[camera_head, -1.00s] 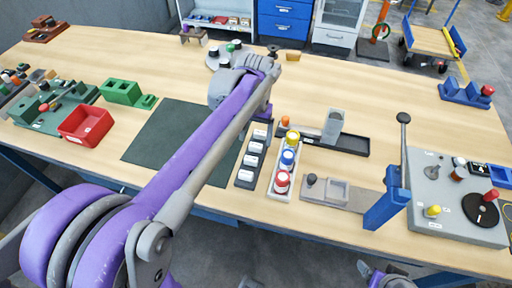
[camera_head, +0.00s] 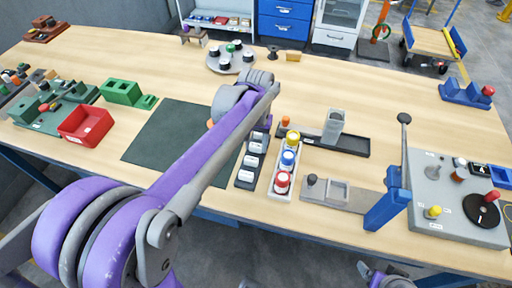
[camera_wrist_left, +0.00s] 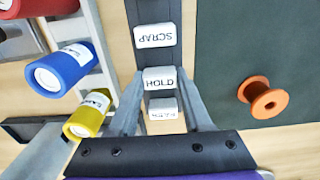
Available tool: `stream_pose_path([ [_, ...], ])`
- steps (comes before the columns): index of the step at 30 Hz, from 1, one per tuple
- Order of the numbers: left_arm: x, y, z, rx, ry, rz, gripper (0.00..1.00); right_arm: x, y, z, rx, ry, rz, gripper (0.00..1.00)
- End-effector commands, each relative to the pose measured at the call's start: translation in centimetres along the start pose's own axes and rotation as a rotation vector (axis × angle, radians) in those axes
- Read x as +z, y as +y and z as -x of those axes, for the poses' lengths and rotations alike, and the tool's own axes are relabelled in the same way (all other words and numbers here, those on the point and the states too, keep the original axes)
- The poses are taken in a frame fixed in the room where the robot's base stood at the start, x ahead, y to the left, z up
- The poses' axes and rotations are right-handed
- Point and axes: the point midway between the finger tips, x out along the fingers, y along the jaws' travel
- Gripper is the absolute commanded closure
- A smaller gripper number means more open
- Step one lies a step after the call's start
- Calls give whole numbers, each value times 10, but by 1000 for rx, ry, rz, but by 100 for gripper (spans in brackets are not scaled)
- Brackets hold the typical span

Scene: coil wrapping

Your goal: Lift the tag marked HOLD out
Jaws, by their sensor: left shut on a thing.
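In the left wrist view, the white tag marked HOLD (camera_wrist_left: 160,78) sits between the fingertips of my left gripper (camera_wrist_left: 161,88), which is shut on it. The tag is over a dark rack (camera_wrist_left: 150,12), and I cannot tell whether it is clear of its slot. The tag marked SCRAP (camera_wrist_left: 155,36) lies on one side of it, and another white tag (camera_wrist_left: 164,112) on the other. In the head view, the rack (camera_head: 241,184) shows with several white tags, and my left arm hides the left gripper. My right gripper (camera_head: 385,278) shows only partly at the bottom edge.
A pale tray with red, blue and yellow containers (camera_head: 288,158) stands close beside the rack. An orange spool (camera_wrist_left: 263,97) is on the dark green mat (camera_head: 160,145) on the other side. A black tray (camera_head: 355,146) lies to the right. Bare wood lies at the back right.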

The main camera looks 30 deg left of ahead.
Motion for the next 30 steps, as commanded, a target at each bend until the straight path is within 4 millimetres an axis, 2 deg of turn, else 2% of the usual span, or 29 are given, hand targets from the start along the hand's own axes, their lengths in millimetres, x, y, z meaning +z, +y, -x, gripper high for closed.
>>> stream_pose_path([
  [7, 0, 0, 1, 0, 0, 0, 100, 0, 0, 0, 0, 0, 0, 14],
  [10, 0, 0, 9, 0, 0, 0, 100, -1, 0, 1, 0, 0, 0, 14],
  [21, 0, 0, 79, 0, 0, 0, 100, -5, 0, 6, 0, 3, 0, 14],
  [25, 0, 0, 94, 0, 0, 0, 100, -6, 0, 7, 0, 4, 0, 14],
  [30, 0, 0, 101, 0, -1, 0, 100, -6, 0, 7, 0, 4, 0, 14],
])
